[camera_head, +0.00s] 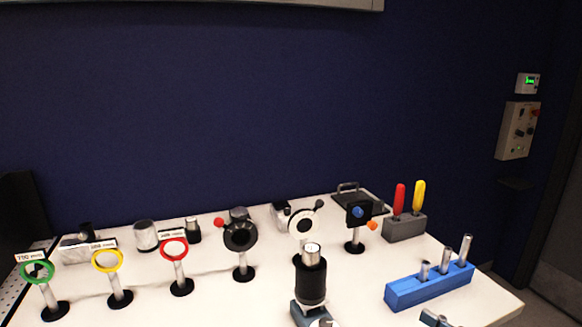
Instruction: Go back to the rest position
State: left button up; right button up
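Neither of my grippers can be made out in the head view, and no arm shows coming in from either side. A white table (210,300) carries optics parts. Ring mounts stand on round black bases: a green ring (37,271), a yellow ring (107,261) and a red ring (174,248). To their right are a black round mount (240,236), a white-faced round mount (302,223) and a black square mount (357,214) with blue and orange knobs. A black cylinder with a silver top (312,280) stands upright at the front middle.
A blue block (405,293) holds upright metal pins at the right. A grey block (404,229) holds red and yellow handles. A small dark part (434,319) is cut off at the bottom edge. A dark blue wall (200,100) rises behind; a control box (517,130) hangs right.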

jog(key=d+f+m+h, duration=0.6)
jog(key=f+m+h, duration=0.1)
jog(key=m, duration=0.7)
jog(key=d+f+m+h, duration=0.6)
jog(key=m+h, duration=0.2)
jog(key=m, duration=0.6)
jog(key=s+a+f+m+g+y, duration=0.2)
jog(key=s+a+f+m+g, duration=0.35)
jog(key=s+f+m, duration=0.2)
jog(key=s+a+f+m+g+y, duration=0.2)
jog(key=s+a+f+m+g, duration=0.35)
jog(key=s+f, duration=0.3)
notch_tip(320, 180, down, 28)
jog(key=s+g, duration=0.1)
jog(key=s, duration=0.2)
jog(key=s+d+f+g, duration=0.1)
jog(key=s+d+f, duration=0.1)
jog(key=s+f, duration=1.1)
jog(key=shift+s+d+f+h, duration=0.2)
jog(key=shift+s+d+h, duration=0.15)
jog(key=shift+s, duration=0.7)
